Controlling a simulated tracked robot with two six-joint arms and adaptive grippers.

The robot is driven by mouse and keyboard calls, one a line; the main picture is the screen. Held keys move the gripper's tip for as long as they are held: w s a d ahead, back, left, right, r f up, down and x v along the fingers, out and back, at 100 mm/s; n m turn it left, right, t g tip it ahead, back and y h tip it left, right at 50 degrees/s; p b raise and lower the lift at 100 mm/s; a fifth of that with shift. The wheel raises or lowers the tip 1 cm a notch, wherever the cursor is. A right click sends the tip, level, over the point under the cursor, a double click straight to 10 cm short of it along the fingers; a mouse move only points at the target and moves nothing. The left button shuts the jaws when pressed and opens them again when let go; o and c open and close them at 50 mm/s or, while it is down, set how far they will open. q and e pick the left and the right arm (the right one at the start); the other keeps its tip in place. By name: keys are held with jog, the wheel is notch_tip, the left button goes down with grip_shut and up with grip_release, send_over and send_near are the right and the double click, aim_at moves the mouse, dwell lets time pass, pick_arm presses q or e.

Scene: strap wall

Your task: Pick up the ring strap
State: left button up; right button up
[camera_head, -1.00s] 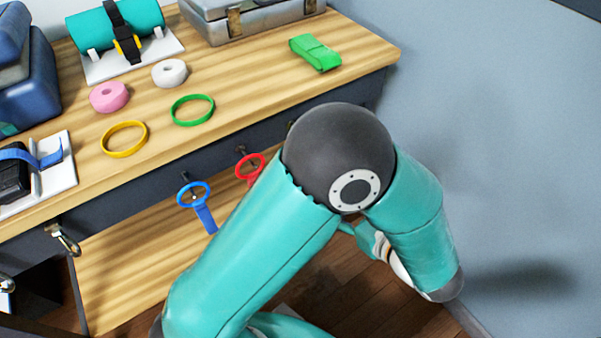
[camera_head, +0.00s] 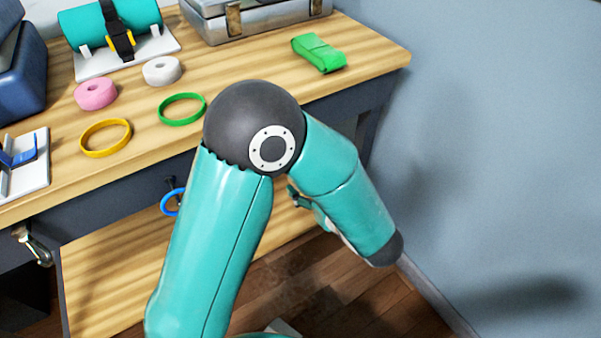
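A blue ring (camera_head: 171,203), seen in part, hangs from a hook on the bench's dark front, left of my arm. My teal upper arm covers the rest of it, including the strap below the ring. The red ring strap is hidden behind the arm. One of my arms, seemingly the right, rises from the bottom, bends at a dark elbow and slopes down to the right. A small teal and white part shows behind its forearm, too covered to tell whether it is the gripper or its state. My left gripper is not in view.
The wooden bench (camera_head: 235,62) holds a yellow band (camera_head: 105,151), a green band (camera_head: 181,122), pink (camera_head: 96,106) and white (camera_head: 161,83) rolls, a folded green strap (camera_head: 318,53) and a metal case (camera_head: 255,25). A lower wooden shelf (camera_head: 100,290) lies below. A wall stands right.

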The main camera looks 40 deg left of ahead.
pick_arm(q)
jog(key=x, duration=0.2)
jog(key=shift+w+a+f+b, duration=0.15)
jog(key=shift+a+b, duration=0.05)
jog(key=shift+b, duration=0.15)
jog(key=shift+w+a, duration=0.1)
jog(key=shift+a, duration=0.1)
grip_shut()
pick_arm(e)
jog(key=shift+w+a+f, duration=0.15)
jog(key=shift+w+f, duration=0.15)
jog(key=shift+f, duration=0.2)
